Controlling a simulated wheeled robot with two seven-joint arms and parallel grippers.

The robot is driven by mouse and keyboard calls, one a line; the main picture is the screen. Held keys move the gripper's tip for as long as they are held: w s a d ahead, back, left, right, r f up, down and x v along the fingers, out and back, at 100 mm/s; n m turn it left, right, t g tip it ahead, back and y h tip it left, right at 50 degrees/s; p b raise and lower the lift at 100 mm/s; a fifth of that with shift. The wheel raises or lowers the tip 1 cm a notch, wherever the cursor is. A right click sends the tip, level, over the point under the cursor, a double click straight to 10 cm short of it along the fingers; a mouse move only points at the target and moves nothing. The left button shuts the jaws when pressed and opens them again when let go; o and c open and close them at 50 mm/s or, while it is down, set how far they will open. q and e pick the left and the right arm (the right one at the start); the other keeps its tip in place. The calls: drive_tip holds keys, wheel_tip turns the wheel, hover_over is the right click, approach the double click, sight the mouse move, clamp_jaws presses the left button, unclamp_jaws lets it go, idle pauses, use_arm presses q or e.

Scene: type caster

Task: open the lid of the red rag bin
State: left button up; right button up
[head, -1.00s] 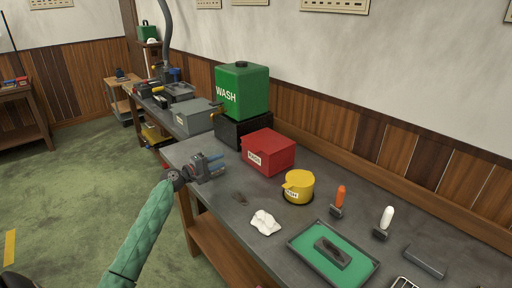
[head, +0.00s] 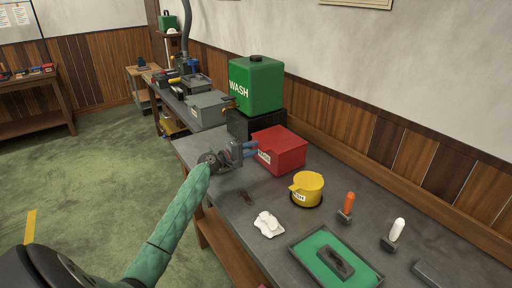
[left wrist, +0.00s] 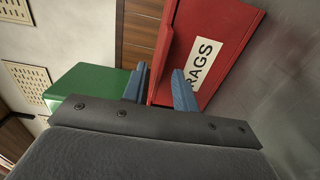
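The red rag bin (head: 285,155) stands on the grey workbench with its lid shut. Its white label faces my left gripper (head: 250,150), which is at the bin's near left side with its blue fingers pointing at it. In the left wrist view the bin (left wrist: 228,62) shows its RAGS label, turned sideways. The left gripper's two blue fingers (left wrist: 160,88) stand apart, with the bin's red edge beyond and partly between them. I cannot tell whether a finger touches the bin. My right gripper is not in view.
A green WASH container (head: 256,85) on a black block (head: 243,124) stands behind the bin. A yellow pot (head: 308,190), a white rag (head: 268,224) and a green-lined tray (head: 305,252) lie to the right and nearer. A grey box (head: 208,109) is left.

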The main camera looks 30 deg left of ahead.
use_arm(q)
drive_tip(key=shift+x, duration=0.95)
clamp_jaws()
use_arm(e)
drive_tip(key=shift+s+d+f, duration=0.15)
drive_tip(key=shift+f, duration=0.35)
use_arm(q)
drive_tip(key=shift+r, duration=0.1)
